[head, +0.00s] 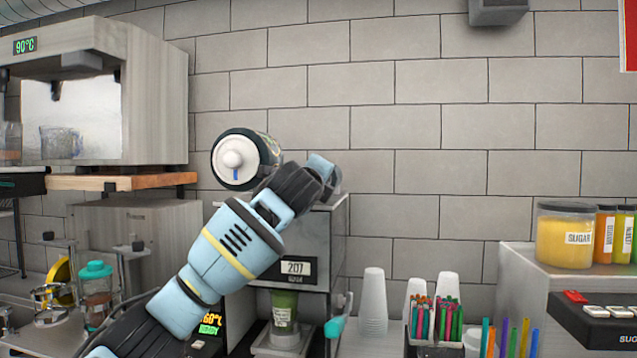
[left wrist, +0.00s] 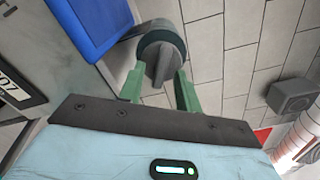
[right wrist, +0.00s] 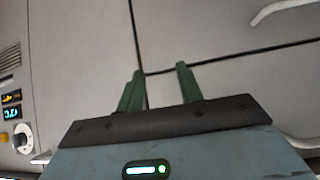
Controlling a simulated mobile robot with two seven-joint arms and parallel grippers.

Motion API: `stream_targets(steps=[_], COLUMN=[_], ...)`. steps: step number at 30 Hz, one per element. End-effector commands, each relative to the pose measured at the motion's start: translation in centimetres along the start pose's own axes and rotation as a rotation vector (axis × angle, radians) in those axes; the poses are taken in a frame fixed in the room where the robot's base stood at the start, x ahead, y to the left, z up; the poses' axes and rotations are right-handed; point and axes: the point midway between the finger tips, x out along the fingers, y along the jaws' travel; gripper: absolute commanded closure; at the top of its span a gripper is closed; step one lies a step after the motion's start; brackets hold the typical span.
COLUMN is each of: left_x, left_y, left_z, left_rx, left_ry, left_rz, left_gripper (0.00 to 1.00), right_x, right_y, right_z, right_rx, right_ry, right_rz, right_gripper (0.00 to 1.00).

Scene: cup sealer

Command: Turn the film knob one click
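The film knob (left wrist: 162,55) is a dark grey round dial with a raised grip ridge, beside a blue part in the left wrist view. My left gripper (left wrist: 161,72) is open with its green fingertips apart, one on each side of the ridge. A gap seems to show between fingers and ridge; contact is unclear. In the head view my left arm reaches up in front of the cup sealer (head: 318,274), and its wrist hides the knob. A film roll (head: 232,160) with a white hub sits above the sealer. My right gripper (right wrist: 160,75) is open and empty.
A green cup (head: 284,312) stands in the sealer below the "207" display (head: 296,267). Stacked white cups (head: 374,300) and pen-like coloured sticks (head: 436,318) stand to its right. My right gripper faces grey panels (right wrist: 85,60) with pale handles and a dial (right wrist: 24,138).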

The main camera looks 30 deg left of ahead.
Motion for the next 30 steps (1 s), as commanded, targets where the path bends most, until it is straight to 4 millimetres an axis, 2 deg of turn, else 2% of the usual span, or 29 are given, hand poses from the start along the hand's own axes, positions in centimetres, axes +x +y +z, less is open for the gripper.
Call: stream_targets(steps=[11,24,30], left_x=[-0.6,-5.8,-7.4], left_y=[-0.1,0.0,0.0], left_z=[0.0,0.0,0.0], left_rx=[0.000,0.000,0.000], left_ry=[0.000,0.001,0.000], left_rz=[-0.003,-0.002,-0.001], left_gripper=[0.66,0.66,0.66], right_x=[0.0,0.0,0.0], right_y=[0.0,0.0,0.0], right_z=[0.1,0.1,0.1], right_rx=[0.000,0.001,0.001], right_ry=[-0.001,-0.003,-0.003], right_rz=[0.000,-0.001,-0.001], right_gripper=[0.64,0.64,0.64])
